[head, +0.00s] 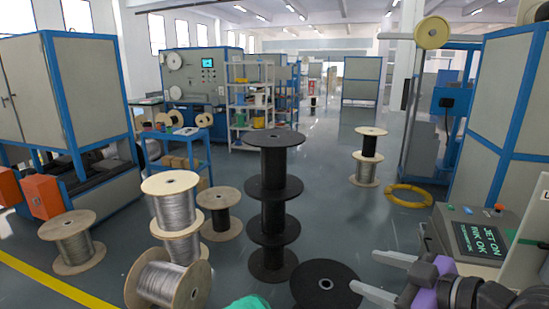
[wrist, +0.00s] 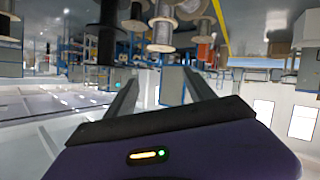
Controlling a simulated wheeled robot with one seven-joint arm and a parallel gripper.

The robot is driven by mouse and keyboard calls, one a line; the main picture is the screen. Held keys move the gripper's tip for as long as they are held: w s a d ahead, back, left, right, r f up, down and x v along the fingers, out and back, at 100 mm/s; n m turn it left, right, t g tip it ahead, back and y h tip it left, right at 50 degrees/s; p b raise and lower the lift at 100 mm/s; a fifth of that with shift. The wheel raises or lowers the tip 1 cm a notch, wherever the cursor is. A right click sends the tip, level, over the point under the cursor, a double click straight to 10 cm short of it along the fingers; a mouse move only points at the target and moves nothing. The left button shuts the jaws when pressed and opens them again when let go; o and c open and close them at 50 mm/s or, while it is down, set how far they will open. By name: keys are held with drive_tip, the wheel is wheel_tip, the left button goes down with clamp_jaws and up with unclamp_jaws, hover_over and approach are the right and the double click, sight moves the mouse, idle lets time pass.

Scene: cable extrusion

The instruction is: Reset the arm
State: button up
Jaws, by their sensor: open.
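My gripper (head: 364,270) is at the lower right of the head view, in front of the printer console. Its two grey fingers point left and stand apart with nothing between them. In the wrist view my gripper (wrist: 160,80) also shows spread, empty fingers, and the room appears upside down there. The purple wrist housing fills the bottom of that view. Part of my arm is cut off by the lower edge of the head view.
A console (head: 478,238) reading "JET ON INK ON" stands close on the right. A tall stack of black spools (head: 273,205) stands at centre, with a black spool (head: 325,285) nearer. Wire spools (head: 168,278) stand left. A yellow coil (head: 408,196) lies on the open floor.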

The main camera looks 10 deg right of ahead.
drive_tip(key=a+f+m+t+h, duration=0.1)
drive_tip(key=a+m+t, duration=0.3)
drive_tip(key=a+m, duration=0.35)
drive_tip(key=s+a+f+m+h, duration=0.4)
drive_tip(key=s+f+m+h, duration=0.1)
drive_tip(key=s+f, duration=0.5)
drive_tip(key=s+d+f+n+g, duration=0.1)
drive_tip(key=s+n, duration=0.1)
drive_tip(key=s, duration=1)
drive_tip(key=s+d+f+n+y, duration=0.1)
drive_tip(key=s+n, duration=0.1)
drive_tip(key=s, duration=1)
drive_tip(key=shift+s+d+f+g, duration=0.15)
drive_tip(key=shift+d+f+g, duration=0.1)
drive_tip(key=shift+f+g, duration=0.15)
